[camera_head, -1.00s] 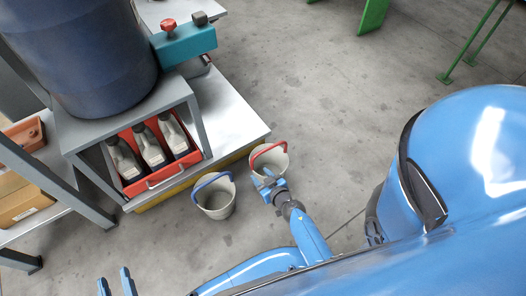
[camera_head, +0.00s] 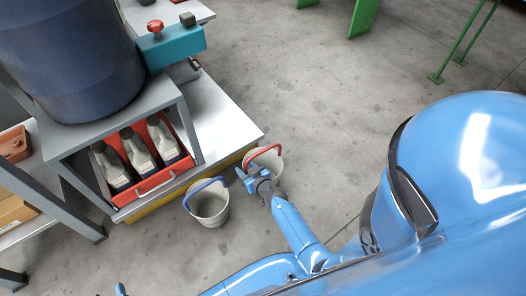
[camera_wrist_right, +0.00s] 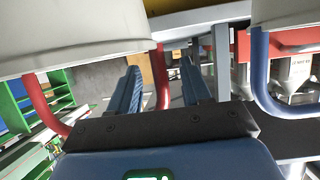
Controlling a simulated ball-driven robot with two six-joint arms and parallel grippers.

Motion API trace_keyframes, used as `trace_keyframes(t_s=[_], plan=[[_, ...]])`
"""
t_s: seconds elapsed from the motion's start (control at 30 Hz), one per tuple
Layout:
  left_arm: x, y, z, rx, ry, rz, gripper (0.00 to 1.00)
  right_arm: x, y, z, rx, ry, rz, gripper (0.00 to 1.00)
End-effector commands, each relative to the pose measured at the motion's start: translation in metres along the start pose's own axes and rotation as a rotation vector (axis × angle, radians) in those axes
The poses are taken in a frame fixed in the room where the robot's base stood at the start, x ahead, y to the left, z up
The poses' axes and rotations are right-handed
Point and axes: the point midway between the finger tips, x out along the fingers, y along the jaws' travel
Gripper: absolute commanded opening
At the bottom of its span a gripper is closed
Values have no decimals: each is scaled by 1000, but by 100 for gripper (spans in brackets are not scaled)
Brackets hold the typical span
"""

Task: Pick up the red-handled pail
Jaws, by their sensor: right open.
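The red-handled pail (camera_head: 272,168) is off-white and stands on the floor by the yellow-edged platform. Its red handle (camera_head: 264,151) lies over the rim. My right gripper (camera_head: 246,178) is at the near left side of this pail and partly covers it. In the right wrist view the pail (camera_wrist_right: 75,25) fills the upper left, and part of its red handle (camera_wrist_right: 162,75) shows between the open fingers (camera_wrist_right: 160,88). I cannot tell whether they touch it. Only a blue tip of my left gripper (camera_head: 121,288) shows at the bottom edge.
A blue-handled pail (camera_head: 209,205) stands close on the left; it also shows in the right wrist view (camera_wrist_right: 290,12). Behind are a grey-topped platform (camera_head: 225,115), a red crate (camera_head: 158,180) of bottles and a dark blue drum (camera_head: 80,60). Floor to the right is clear.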

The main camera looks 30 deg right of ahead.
Motion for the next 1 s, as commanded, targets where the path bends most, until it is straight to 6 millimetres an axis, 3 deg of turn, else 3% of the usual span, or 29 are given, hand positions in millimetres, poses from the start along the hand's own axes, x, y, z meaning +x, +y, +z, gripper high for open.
trace_keyframes(t_s=[0.2,0.5,0.8,1.0], plan=[[0,0,15,0,0,0,43,22,0,2,0,0,-1,48],[0,0,14,0,0,0,43,24,0,0,0,0,0,46],[0,0,14,0,0,0,43,24,0,0,0,-1,-1,0],[0,0,14,0,0,0,43,24,0,0,0,-1,0,0]])
